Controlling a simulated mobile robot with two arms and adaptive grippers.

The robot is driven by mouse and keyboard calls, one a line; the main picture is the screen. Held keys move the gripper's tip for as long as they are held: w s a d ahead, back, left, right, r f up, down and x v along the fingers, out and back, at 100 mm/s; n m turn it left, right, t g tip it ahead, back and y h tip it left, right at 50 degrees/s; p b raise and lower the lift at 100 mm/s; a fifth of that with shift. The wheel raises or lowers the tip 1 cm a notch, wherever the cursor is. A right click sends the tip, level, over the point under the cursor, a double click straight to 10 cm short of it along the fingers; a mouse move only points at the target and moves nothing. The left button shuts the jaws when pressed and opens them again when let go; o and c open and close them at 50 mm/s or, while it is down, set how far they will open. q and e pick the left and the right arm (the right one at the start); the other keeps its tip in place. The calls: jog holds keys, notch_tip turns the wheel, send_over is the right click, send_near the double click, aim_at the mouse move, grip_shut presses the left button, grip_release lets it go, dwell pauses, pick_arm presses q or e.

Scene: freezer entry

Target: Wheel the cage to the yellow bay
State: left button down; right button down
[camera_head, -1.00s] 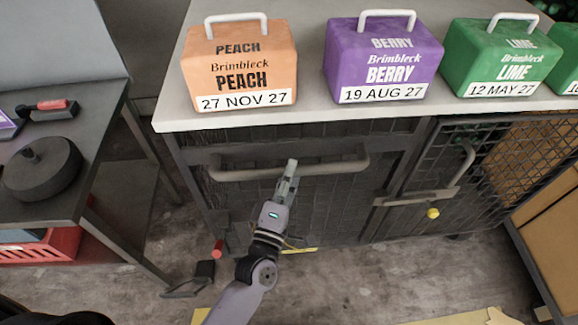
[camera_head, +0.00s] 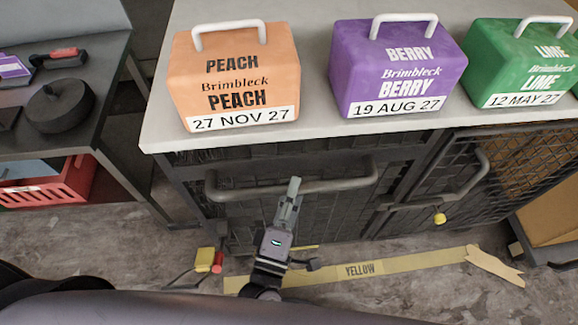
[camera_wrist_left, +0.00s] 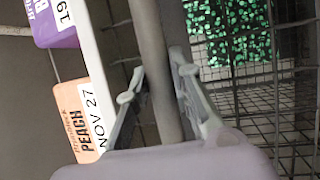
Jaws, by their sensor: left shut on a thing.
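The cage (camera_head: 300,220) is a dark wire-mesh cart with a pale top shelf (camera_head: 330,135) and a grey push handle (camera_head: 340,183) across its front. My left gripper (camera_head: 289,190) is shut on this handle. In the left wrist view the handle bar (camera_wrist_left: 160,75) runs between the two fingers of my left gripper (camera_wrist_left: 158,85). The yellow bay shows as a yellow floor strip (camera_head: 410,262) marked YELLOW, just in front of the cage's lower front. The rest of the bay is hidden. My right gripper is not in view.
Peach (camera_head: 235,80), berry (camera_head: 397,70) and lime (camera_head: 520,65) boxes stand on the cage's top. A dark table (camera_head: 95,120) with a red crate (camera_head: 55,185) is close at left. A cardboard box (camera_head: 550,210) stands at right. Some floor shows in front.

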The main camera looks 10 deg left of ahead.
pick_arm(q)
jog(key=s+d, duration=0.1)
jog(key=s, duration=0.4)
jog(key=shift+s+d+r, duration=0.25)
jog(key=shift+s+r, duration=0.15)
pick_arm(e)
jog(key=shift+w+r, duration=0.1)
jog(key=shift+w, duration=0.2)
pick_arm(q)
jog(key=c, duration=1.8)
grip_release()
jog(key=o, duration=0.4)
jog(key=shift+s+d+f, duration=0.1)
jog(key=shift+f, duration=0.05)
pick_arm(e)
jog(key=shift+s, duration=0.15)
pick_arm(q)
jog(key=shift+f, duration=0.1)
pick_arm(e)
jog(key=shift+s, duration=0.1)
